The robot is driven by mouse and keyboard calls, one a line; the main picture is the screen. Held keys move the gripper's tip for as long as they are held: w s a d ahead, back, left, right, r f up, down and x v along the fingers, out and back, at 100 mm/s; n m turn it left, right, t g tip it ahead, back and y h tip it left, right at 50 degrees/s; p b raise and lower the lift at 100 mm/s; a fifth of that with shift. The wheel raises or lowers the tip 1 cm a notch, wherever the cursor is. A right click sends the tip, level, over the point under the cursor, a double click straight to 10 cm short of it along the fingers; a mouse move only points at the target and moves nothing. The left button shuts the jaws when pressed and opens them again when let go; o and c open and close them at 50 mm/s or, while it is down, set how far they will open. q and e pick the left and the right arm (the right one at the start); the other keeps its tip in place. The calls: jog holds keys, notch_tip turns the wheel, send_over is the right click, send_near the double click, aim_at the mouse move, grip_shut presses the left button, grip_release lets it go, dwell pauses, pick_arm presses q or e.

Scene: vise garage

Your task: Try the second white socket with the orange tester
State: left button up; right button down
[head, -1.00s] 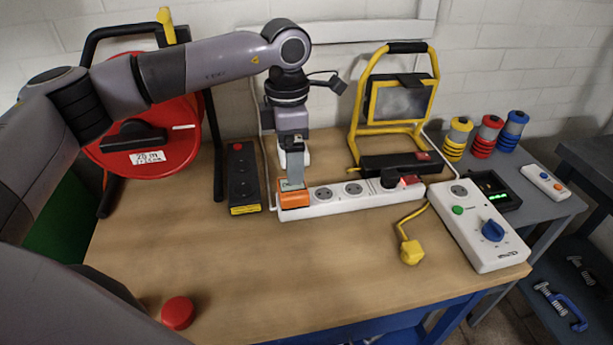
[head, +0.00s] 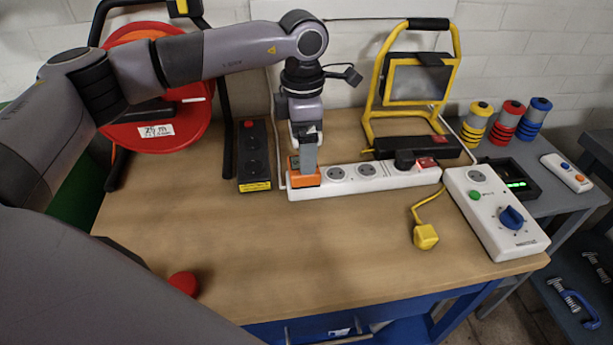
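The white socket strip (head: 388,183) lies across the back middle of the bench. The orange tester (head: 306,180) is at its left end, over the place of the leftmost socket. I cannot tell whether its pins are fully in. My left gripper (head: 306,158) points down onto the tester and appears shut on it; the far finger is hidden. To the right of the tester, two round sockets show bare: one beside it (head: 336,174) and one further right (head: 367,170). A black plug (head: 405,160) and a red switch (head: 428,163) follow. My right gripper is not in view.
A yellow work lamp (head: 413,80) stands behind the white strip. A yellow plug (head: 426,236), a white control box (head: 495,213) and a red cap (head: 184,283) lie on the bench. The front middle is clear.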

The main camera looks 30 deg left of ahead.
pick_arm(q)
notch_tip(320, 180, down, 5)
jog(key=b, duration=0.2)
jog(key=shift+f+b, duration=0.15)
jog(key=shift+b, duration=0.25)
jog(key=shift+s+d, duration=0.1)
dwell(0.3)
jog(key=shift+c, duration=0.4)
jog(key=c, duration=1.4)
jog(key=shift+r+p, duration=2)
jog(key=shift+r, duration=1.1)
